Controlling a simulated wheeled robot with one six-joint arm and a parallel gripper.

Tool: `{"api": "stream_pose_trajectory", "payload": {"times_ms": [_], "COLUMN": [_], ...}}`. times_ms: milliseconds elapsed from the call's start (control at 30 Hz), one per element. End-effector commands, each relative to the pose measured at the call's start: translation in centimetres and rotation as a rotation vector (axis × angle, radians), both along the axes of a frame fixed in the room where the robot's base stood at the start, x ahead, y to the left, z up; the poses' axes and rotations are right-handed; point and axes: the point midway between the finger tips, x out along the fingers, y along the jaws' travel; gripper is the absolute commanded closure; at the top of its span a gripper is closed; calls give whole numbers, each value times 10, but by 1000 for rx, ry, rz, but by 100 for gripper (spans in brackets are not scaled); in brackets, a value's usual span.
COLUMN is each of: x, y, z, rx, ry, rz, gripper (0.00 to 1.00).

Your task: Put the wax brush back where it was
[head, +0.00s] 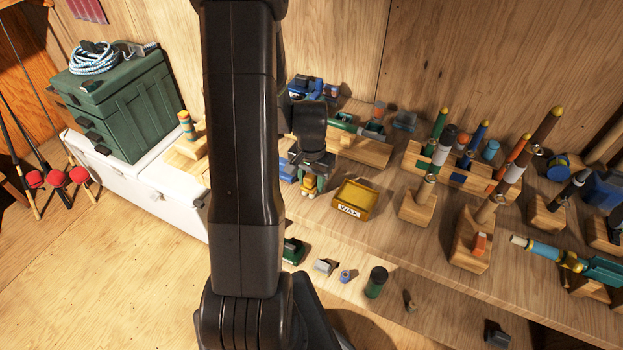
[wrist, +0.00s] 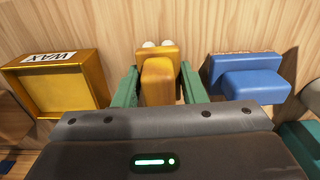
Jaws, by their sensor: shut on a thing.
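A yellow-orange block-like thing, which I take to be the wax brush (wrist: 158,80), is between the green fingers of my gripper (wrist: 158,88) in the wrist view. My gripper is shut on it. Two pale round bits show at its far end. In the head view my gripper (head: 312,182) is low over the shelf, just left of the yellow tray labelled WAX (head: 370,207). That tray also shows at the left of the wrist view (wrist: 62,57). I cannot tell whether the brush touches the shelf. My arm hides part of the head view.
A blue block-shaped thing (wrist: 250,82) lies close to the right of my gripper in the wrist view. Behind is a wooden rack (head: 350,148) with small items. A wooden stand (head: 417,209) is right of the tray. Small items, including a dark green cylinder (head: 376,282), line the lower ledge.

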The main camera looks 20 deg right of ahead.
Motion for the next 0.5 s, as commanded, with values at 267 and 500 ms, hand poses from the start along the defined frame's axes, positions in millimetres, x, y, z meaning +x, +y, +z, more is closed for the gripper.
{"api": "stream_pose_trajectory", "payload": {"times_ms": [267, 500], "x": [0, 0], "y": [0, 0], "z": [-3, -2], "rx": [0, 0], "ry": [0, 0], "rz": [0, 0], "gripper": [41, 41]}}
